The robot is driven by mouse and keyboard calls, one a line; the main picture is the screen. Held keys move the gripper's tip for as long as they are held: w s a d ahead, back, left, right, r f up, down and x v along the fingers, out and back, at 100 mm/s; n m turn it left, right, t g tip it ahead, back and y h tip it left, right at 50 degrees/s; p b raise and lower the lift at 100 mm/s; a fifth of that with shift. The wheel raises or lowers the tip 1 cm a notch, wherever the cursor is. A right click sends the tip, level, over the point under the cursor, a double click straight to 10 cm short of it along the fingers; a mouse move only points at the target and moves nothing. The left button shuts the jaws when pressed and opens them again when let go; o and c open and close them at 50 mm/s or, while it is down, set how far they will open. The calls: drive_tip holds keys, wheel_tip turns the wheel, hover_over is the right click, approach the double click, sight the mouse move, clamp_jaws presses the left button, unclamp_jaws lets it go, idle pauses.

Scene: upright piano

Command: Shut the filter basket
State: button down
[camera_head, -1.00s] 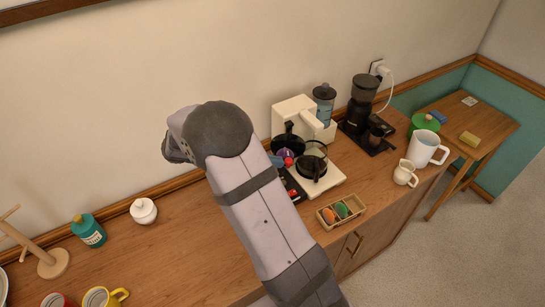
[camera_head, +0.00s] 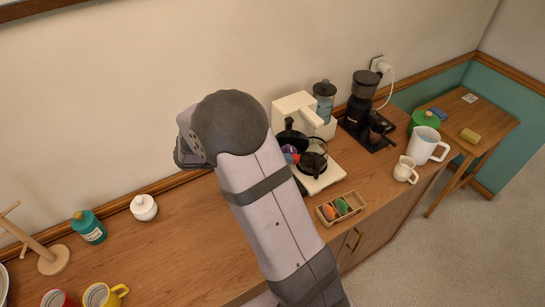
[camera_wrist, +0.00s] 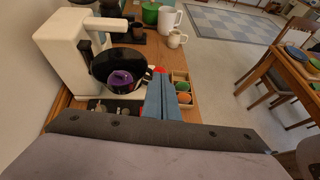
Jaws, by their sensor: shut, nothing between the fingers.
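The white coffee machine (camera_head: 297,108) stands against the wall; it also shows at the left of the wrist view (camera_wrist: 62,45). Its black filter basket (camera_head: 291,139) sticks out from the front, swung open. In the wrist view the round black basket (camera_wrist: 101,65) lies beyond my fingers, with a purple knobbed thing (camera_wrist: 121,78) at it; whether that is inside or in front, I cannot tell. The glass carafe (camera_head: 314,160) stands on the machine's base. My gripper (camera_wrist: 160,88) is shut and empty, just right of the basket; my arm hides most of it in the head view.
A wooden box (camera_head: 341,209) with coloured items lies in front of the machine. A black grinder (camera_head: 362,100), white mug (camera_head: 424,145) and small jug (camera_head: 405,170) stand to the right. The counter left of my arm is mostly clear around the white sugar pot (camera_head: 144,207).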

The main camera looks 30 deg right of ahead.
sight(298, 160)
drive_tip(key=s+d+t, duration=0.1)
drive_tip(key=s+d+n+t, duration=0.1)
drive_tip(key=d, duration=0.1)
drive_tip(key=shift+s+d+n, duration=0.2)
drive_tip(key=shift+s+n, duration=0.05)
drive_tip(key=shift+n, duration=0.05)
drive_tip(key=d+n+t+b, duration=0.1)
drive_tip(key=d+b, duration=0.4)
drive_tip(key=d, duration=1.1)
drive_tip(key=shift+s+d+n+t, duration=0.3)
drive_tip(key=shift+s+t, duration=0.05)
drive_tip(key=shift+t, duration=0.05)
idle(1.1)
